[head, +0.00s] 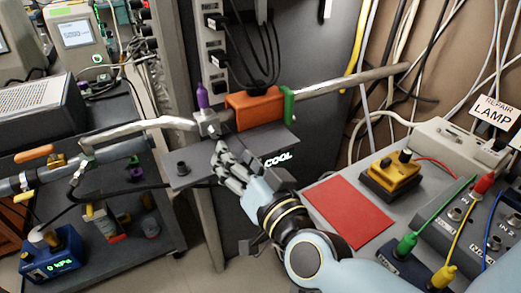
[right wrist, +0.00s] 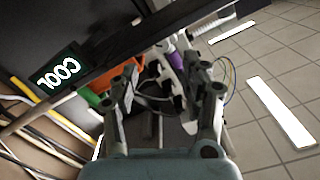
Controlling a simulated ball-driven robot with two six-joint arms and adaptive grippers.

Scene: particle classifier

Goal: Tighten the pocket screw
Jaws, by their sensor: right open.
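My right gripper (head: 228,158) is open, with its fingers at the front edge of a dark plate (head: 190,178) marked COOL. In the right wrist view the two fingers of my right gripper (right wrist: 165,82) stand apart, with nothing clearly held between them. Above the plate, a metal fitting (head: 208,124) carries an upright purple handle (head: 202,96); the handle also shows beyond the fingers in the wrist view (right wrist: 175,61). I cannot tell for certain which part is the pocket screw. A small black knob (head: 181,168) stands on the plate's left end. My left gripper is not in view.
An orange block (head: 254,109) with a green collar (head: 288,105) sits on the metal tube behind the plate. A red mat (head: 347,212) and a yellow box (head: 391,177) lie on the right bench. Cables hang behind. Floor shows between the benches.

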